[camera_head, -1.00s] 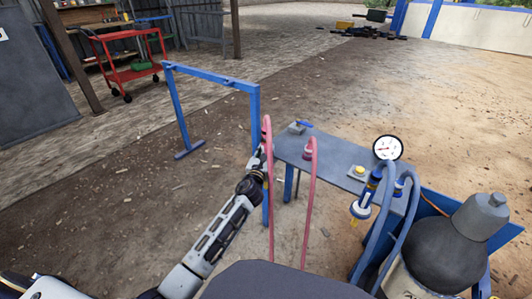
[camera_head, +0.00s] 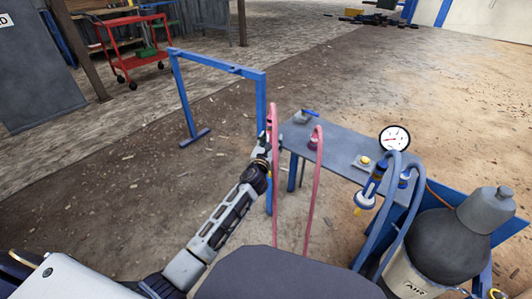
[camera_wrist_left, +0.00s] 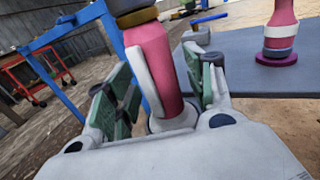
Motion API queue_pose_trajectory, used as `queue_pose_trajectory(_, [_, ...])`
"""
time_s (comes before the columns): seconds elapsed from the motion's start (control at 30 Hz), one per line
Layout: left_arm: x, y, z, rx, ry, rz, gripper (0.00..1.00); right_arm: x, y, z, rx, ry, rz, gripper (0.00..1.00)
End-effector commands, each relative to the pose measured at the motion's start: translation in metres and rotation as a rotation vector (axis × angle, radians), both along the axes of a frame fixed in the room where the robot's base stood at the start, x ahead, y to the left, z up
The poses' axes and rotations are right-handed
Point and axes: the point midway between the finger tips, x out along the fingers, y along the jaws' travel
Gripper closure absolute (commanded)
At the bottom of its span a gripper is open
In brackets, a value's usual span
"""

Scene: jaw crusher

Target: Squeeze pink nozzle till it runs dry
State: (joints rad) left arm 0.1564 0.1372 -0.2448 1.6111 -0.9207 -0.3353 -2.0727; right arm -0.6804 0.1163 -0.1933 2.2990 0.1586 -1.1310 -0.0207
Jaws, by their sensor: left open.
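The pink nozzle (camera_wrist_left: 158,55) has a pale lever along its side and yellow and blue bands at its top in the left wrist view. My left gripper (camera_wrist_left: 165,88) is open, with its green-padded fingers on either side of the nozzle. In the head view my left gripper (camera_head: 265,148) is small beside the left pink hose (camera_head: 275,185), at the table's left end, and its grip is hard to make out. A second pink hose (camera_head: 313,185) rises to a pink fitting (camera_head: 314,141) on the table. That fitting also shows in the left wrist view (camera_wrist_left: 281,28). My right gripper is out of view.
The grey table (camera_head: 338,148) carries a yellow button (camera_head: 365,161) and a pressure gauge (camera_head: 395,138). A blue-and-white nozzle (camera_head: 365,200) hangs at its front. A grey air tank (camera_head: 445,245) stands at the right. A blue frame (camera_head: 222,68) stands behind my left arm.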

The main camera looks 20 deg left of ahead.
Motion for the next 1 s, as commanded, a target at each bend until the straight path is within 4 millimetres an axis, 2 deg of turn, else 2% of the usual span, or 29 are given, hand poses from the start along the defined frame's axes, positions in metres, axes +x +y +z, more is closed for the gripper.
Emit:
queue_pose_trajectory(0.27, [-0.02, -0.001, -0.001, 0.002, 0.001, -0.001, 0.47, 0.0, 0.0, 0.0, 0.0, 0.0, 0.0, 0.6])
queue_pose_trajectory(1.0, [-0.092, -0.005, -0.001, 0.001, 0.001, -0.001, 0.47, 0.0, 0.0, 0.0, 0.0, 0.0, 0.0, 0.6])
